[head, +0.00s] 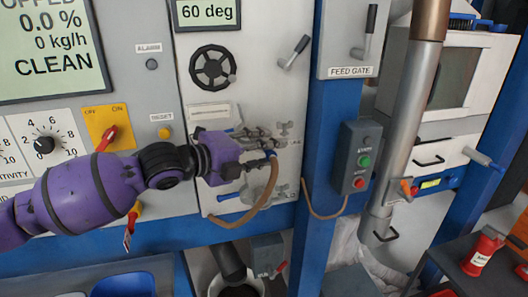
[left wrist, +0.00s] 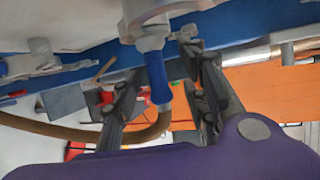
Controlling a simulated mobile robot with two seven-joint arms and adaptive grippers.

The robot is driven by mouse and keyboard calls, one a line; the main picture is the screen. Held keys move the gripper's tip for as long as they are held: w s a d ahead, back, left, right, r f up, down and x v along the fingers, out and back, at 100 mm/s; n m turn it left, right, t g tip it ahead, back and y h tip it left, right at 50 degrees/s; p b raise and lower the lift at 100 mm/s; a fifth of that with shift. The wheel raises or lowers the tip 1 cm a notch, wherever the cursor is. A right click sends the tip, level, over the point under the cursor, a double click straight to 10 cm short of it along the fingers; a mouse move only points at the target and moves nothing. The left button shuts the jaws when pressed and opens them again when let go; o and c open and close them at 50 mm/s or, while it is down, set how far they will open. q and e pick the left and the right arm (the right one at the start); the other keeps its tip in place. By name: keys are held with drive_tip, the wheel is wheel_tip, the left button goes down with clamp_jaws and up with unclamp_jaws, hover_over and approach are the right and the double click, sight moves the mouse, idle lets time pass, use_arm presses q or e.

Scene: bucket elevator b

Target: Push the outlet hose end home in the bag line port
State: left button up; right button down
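The outlet hose (head: 266,188) is a tan tube with a blue end sleeve (left wrist: 157,78). In the left wrist view the sleeve's upper end meets a pale grey fitting, apparently the bag line port (left wrist: 150,40); how deep it sits cannot be told. In the head view my left gripper (head: 264,146) is at the cabinet's pale panel and partly hides the sleeve and port. In the left wrist view the gripper (left wrist: 160,72) has its fingers apart on both sides of the sleeve, with gaps visible. The hose bends below the sleeve and runs left. My right gripper is not in view.
Metal valve fittings (head: 284,130) stick out beside the gripper. A blue post (head: 325,150) and a grey start-stop box (head: 358,158) stand to the right. A blue handle (head: 230,197) lies below the gripper.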

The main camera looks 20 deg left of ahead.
use_arm(q)
drive_tip(key=shift+s, duration=0.1)
drive_tip(key=shift+s+a, duration=0.4)
drive_tip(key=v, duration=1)
drive_tip(key=shift+s+r, duration=0.2)
drive_tip(key=shift+s, duration=0.15)
drive_tip(key=shift+a, duration=0.1)
